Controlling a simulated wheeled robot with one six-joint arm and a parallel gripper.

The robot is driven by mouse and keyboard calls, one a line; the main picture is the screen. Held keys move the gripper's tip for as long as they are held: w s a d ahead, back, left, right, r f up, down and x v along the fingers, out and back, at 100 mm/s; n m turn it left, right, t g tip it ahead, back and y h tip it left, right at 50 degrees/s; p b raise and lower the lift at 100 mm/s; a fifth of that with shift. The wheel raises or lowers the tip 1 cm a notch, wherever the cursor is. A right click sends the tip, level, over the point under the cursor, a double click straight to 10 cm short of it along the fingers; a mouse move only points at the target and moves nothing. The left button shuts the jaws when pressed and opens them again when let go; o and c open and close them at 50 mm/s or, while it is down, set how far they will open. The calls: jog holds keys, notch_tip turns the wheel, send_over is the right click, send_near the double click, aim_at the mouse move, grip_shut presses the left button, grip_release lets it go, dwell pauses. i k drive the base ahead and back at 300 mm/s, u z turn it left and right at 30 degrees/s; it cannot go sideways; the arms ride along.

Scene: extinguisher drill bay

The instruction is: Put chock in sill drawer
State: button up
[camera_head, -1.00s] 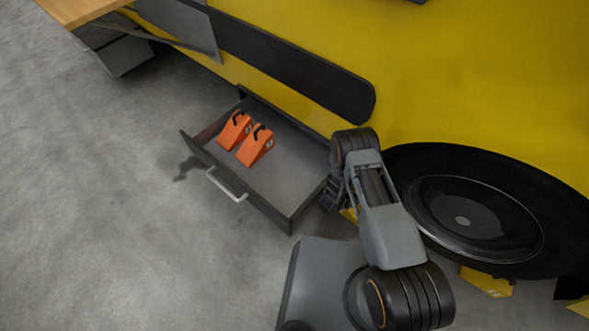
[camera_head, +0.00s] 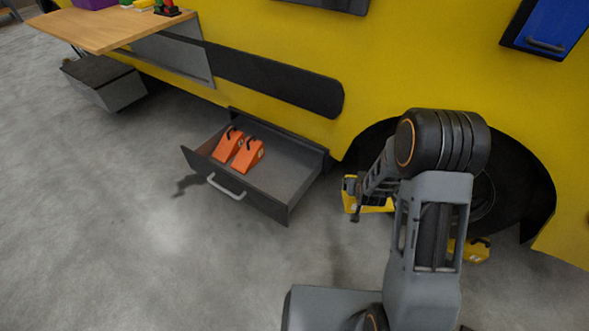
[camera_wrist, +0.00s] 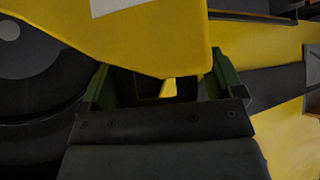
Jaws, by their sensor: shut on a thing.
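A yellow chock (camera_head: 378,205) shows at my gripper (camera_head: 357,200), in front of the wheel and right of the drawer. My gripper is shut on this chock, and my arm hides part of it. In the wrist view the yellow chock (camera_wrist: 150,40) fills the upper middle, beyond the green-sided fingers (camera_wrist: 165,90). The sill drawer (camera_head: 292,180) is pulled open under the yellow vehicle side.
The black wheel (camera_head: 535,195) is behind my arm, with another yellow chock (camera_head: 472,250) at its foot. A wooden fold-out table (camera_head: 105,28) stands out at the upper left, above a grey box (camera_head: 115,92). The floor before the drawer is clear.

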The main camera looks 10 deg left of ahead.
aim_at(288, 189)
jog(key=u, duration=2.55)
jog(key=i, duration=1.9)
jog(key=z, duration=3.1)
jog(key=i, duration=0.55)
